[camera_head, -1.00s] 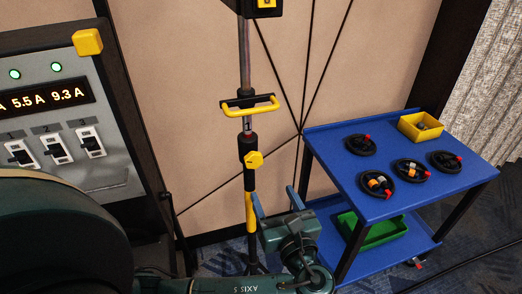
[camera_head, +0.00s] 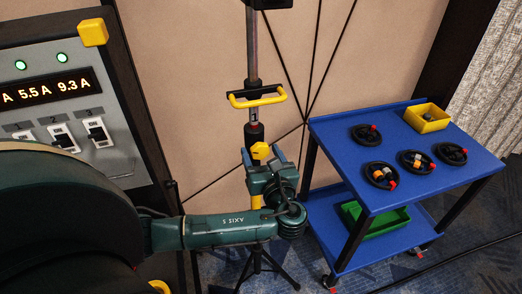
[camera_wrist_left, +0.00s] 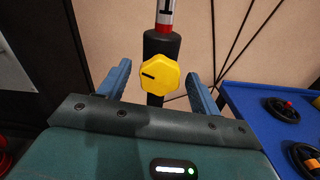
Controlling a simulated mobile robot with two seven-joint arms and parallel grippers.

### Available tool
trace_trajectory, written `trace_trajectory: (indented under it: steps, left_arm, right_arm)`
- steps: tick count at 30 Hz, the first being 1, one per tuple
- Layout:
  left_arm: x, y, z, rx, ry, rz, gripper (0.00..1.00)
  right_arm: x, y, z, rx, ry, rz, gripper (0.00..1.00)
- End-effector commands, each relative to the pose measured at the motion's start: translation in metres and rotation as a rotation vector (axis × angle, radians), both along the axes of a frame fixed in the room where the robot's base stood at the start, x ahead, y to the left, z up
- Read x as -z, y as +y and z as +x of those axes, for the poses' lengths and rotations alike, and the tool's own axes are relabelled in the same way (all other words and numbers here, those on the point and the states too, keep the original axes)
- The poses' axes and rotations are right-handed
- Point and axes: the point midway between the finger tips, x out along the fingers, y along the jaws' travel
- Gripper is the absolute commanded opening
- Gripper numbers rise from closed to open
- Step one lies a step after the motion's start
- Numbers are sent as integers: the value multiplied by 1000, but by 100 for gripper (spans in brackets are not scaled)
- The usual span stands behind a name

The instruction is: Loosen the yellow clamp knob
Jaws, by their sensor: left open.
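The yellow clamp knob (camera_head: 260,150) sits on the black collar of an upright pole (camera_head: 252,62). In the left wrist view the knob (camera_wrist_left: 159,75) is a yellow many-sided cap with a dark mark on its left part. My left gripper (camera_head: 262,155) is open in front of the knob, its blue fingers pointing up at the pole. In the left wrist view one finger shows on each side of the knob, with gaps, and neither seems to touch it. The knob's lower part is hidden in the head view. My right gripper is not in view.
A yellow handle (camera_head: 257,97) crosses the pole above the knob. A blue cart (camera_head: 405,190) on the right carries black discs, a yellow bin (camera_head: 427,118) and a green bin (camera_head: 374,220) below. A switch panel (camera_head: 62,62) stands on the left.

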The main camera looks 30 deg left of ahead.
Motion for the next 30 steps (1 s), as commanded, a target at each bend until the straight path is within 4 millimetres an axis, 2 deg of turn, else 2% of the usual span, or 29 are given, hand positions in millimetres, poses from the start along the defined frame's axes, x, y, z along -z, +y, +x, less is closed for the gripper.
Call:
trace_trajectory:
  steps: [4,12,27,30]
  left_arm:
    - [0,7,5,0,0,0,64]
    - [0,7,6,0,0,0,64]
    - [0,7,6,0,1,-1,23]
    - [0,7,6,0,0,-1,19]
  right_arm:
    - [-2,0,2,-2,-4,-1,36]
    - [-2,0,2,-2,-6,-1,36]
    - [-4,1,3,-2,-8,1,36]
    - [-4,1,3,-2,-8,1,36]
